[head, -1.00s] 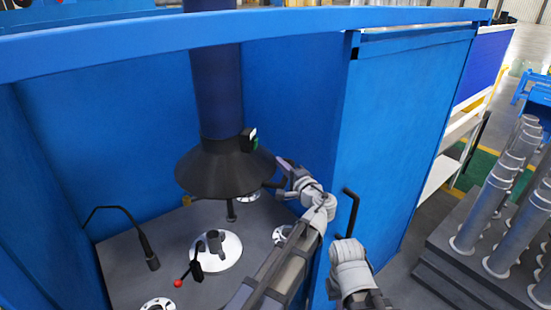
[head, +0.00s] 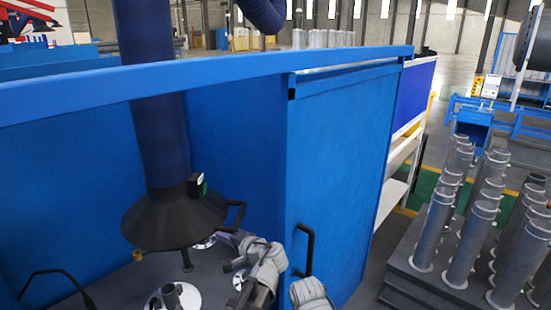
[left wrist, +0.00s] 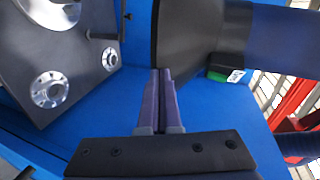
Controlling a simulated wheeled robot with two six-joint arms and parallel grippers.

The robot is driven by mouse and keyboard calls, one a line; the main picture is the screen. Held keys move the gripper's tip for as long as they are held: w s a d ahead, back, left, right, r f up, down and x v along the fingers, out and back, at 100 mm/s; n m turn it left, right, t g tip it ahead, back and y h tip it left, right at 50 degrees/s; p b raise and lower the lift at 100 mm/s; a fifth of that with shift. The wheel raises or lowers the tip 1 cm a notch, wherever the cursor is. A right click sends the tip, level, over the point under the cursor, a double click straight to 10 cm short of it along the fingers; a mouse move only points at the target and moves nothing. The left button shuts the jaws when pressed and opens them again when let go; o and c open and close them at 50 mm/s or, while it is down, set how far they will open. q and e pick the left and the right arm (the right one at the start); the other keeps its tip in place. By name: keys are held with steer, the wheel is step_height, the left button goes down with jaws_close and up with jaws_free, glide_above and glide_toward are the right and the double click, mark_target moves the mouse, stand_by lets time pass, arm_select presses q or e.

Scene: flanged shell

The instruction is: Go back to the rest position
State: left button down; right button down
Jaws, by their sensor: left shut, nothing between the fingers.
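My left gripper (head: 226,239) is inside the blue booth, beside the black hood's lower rim. In the left wrist view its two purple fingers (left wrist: 163,75) are together with nothing between them. A grey upright part on a round white base (head: 172,296) stands on the dark booth table, cut by the lower edge of the head view. Flanged rings (left wrist: 51,90) on the table show in the left wrist view, away from the fingers. My right gripper does not show.
The black hood (head: 172,222) hangs over the table from a dark blue duct (head: 150,120). A blue booth wall (head: 340,170) with a black handle stands right of my arm. Several flanged grey pipes (head: 433,225) stand on a dark platform at the right.

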arm_select(q)
steer(key=s+a+f+n+g+h, duration=0.3)
steer(key=s+f+n+g+h, duration=0.15)
steer(key=s+f, duration=0.55)
steer(key=s+d+f+n+g+h, duration=0.2)
steer(key=s+d+f+g+h, duration=0.2)
steer(key=s+d+f+h, duration=0.3)
steer(key=s+d+f+m+b, duration=0.2)
steer(key=s+d+f+b, duration=0.1)
steer(key=d+f+b, duration=0.2)
steer(key=s+d+f+m+g+y+b, duration=0.1)
steer(key=s+d+f+m+b, duration=0.1)
steer(key=s+d+f+b, duration=0.2)
step_height(320, 180, down, 3)
steer(key=d+b, duration=0.1)
steer(key=b, duration=0.4)
steer(key=shift+f, duration=0.2)
steer(key=shift+y, duration=0.25)
